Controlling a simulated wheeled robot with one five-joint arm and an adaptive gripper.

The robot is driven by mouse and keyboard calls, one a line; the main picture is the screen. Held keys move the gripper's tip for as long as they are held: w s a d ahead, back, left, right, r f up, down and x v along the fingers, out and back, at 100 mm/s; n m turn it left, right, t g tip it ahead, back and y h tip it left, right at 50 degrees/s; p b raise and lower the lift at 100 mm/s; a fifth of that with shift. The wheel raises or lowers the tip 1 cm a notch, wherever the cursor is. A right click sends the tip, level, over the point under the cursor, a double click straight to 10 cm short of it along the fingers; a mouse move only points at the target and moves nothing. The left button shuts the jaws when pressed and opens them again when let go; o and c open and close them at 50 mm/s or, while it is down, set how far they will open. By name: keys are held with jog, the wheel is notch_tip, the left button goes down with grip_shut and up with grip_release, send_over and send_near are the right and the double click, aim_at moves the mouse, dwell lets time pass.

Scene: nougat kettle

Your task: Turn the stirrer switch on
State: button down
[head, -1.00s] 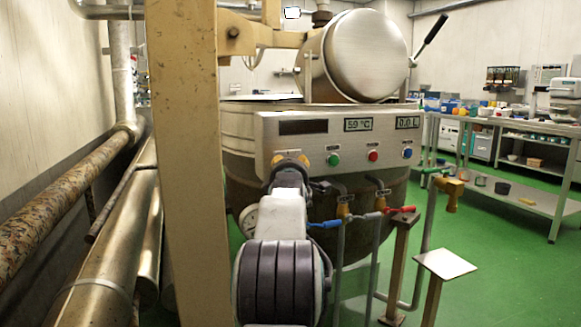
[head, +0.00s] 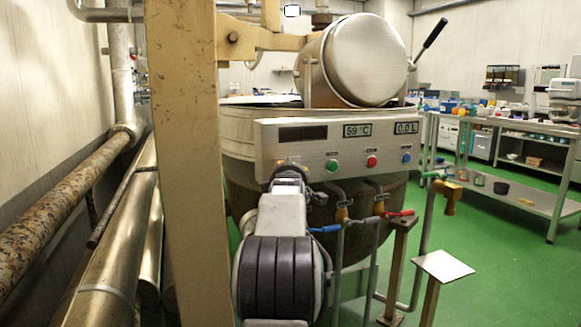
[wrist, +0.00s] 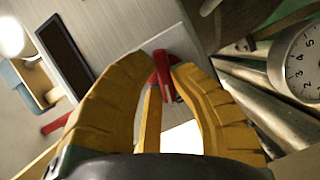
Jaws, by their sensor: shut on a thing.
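The stirrer switch is a red lever (wrist: 163,78) on a light plate of the grey control panel (wrist: 110,30). In the wrist view it stands between the yellow fingertips of my gripper (wrist: 166,64), which is shut on it. The fingers bow out around the lever below their tips. In the head view, my arm reaches the lower left of the control panel (head: 300,153) on the kettle (head: 240,122) and hides the switch.
Green (head: 332,166), red (head: 371,161) and blue (head: 406,158) buttons sit to the right on the panel. Blue (head: 324,229) and red (head: 400,213) valve handles are below. A beige post (head: 185,180) stands close at left. A round gauge (wrist: 303,65) is near my gripper.

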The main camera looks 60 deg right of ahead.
jog(key=c, duration=1.1)
grip_release()
jog(key=shift+w, duration=0.1)
jog(key=v, duration=1.2)
jog(key=shift+f, duration=0.1)
